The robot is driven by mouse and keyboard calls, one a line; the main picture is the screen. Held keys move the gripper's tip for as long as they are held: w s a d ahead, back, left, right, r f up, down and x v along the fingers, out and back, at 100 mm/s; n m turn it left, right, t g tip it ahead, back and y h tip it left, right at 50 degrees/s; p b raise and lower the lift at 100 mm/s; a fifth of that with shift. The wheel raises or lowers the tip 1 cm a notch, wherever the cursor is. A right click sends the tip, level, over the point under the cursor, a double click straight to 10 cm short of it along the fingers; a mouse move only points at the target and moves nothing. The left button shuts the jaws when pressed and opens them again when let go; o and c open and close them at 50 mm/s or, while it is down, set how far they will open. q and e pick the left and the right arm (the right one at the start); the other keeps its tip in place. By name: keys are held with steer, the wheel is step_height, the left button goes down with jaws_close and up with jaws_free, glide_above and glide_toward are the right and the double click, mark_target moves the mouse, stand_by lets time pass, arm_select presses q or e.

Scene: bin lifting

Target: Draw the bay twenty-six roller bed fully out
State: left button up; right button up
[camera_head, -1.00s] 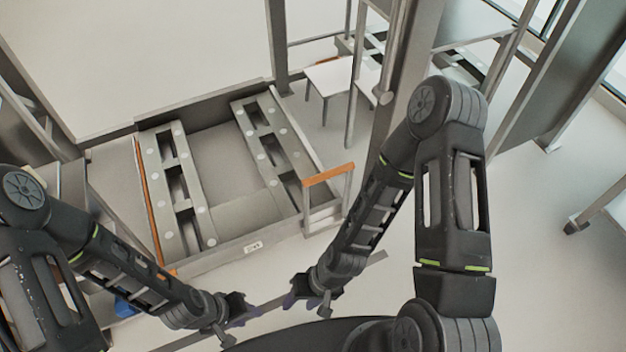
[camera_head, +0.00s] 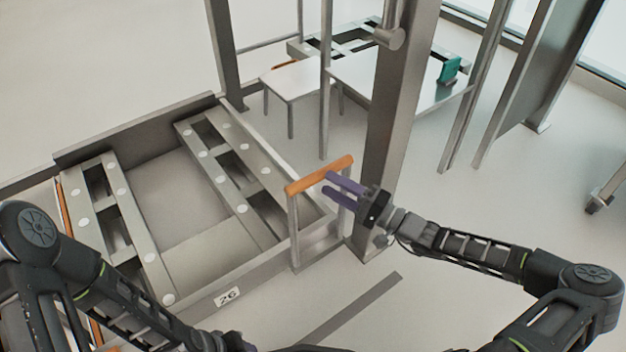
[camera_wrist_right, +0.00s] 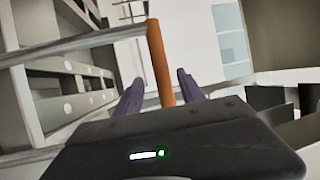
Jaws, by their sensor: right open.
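The bay twenty-six roller bed (camera_head: 250,283) is a grey metal frame with two slotted roller rails, at the left of the head view. A small "26" plate (camera_head: 228,296) is on its front edge. An orange handle bar (camera_head: 318,175) stands on grey posts at its right corner. My right gripper (camera_head: 337,186) is open, its purple fingers at the handle bar. In the right wrist view the orange bar (camera_wrist_right: 159,62) passes between the two open fingers (camera_wrist_right: 157,92). My left gripper (camera_head: 232,342) is low at the bottom edge, its fingers hardly visible.
A grey upright post (camera_head: 395,130) stands just behind my right gripper. A white table (camera_head: 375,80) with a green object (camera_head: 450,69) is farther back.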

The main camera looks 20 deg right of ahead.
steer(key=shift+w+d+r, duration=0.1)
steer(key=shift+d+r, duration=0.05)
steer(key=shift+d, duration=0.2)
steer(key=shift+a, duration=0.1)
steer(key=b+x, duration=0.2)
steer(key=x, duration=0.5)
steer(key=shift+w+a+b, duration=0.2)
steer(key=shift+w+b, duration=0.05)
steer(key=shift+b, duration=0.1)
steer(key=shift+c, duration=0.6)
jaws_close()
stand_by(0.5)
